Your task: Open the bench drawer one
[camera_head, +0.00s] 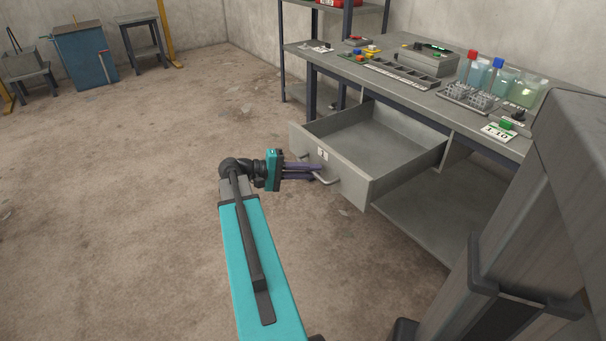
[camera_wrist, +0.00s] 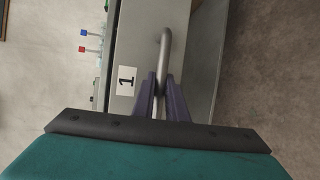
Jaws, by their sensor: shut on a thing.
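The grey bench drawer (camera_head: 351,176), marked with a "1" label, is pulled well out from under the bench top, and its inside looks empty. Its bar handle (camera_head: 325,178) is on the front face. My gripper (camera_head: 318,172) is at the drawer front with its purple fingers shut on the handle. In the wrist view, the fingers of my gripper (camera_wrist: 161,84) close around the handle (camera_wrist: 165,50), beside the "1" label (camera_wrist: 126,80) on the drawer front. The fingers hide part of the handle.
The bench top (camera_head: 385,85) carries a sorting tray (camera_head: 402,75), bottles and beakers (camera_head: 505,84), and a "T 10" card (camera_head: 498,132). A lower shelf (camera_head: 430,215) lies under the drawer. The floor left of the drawer is clear. A blue cabinet (camera_head: 84,56) stands far left.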

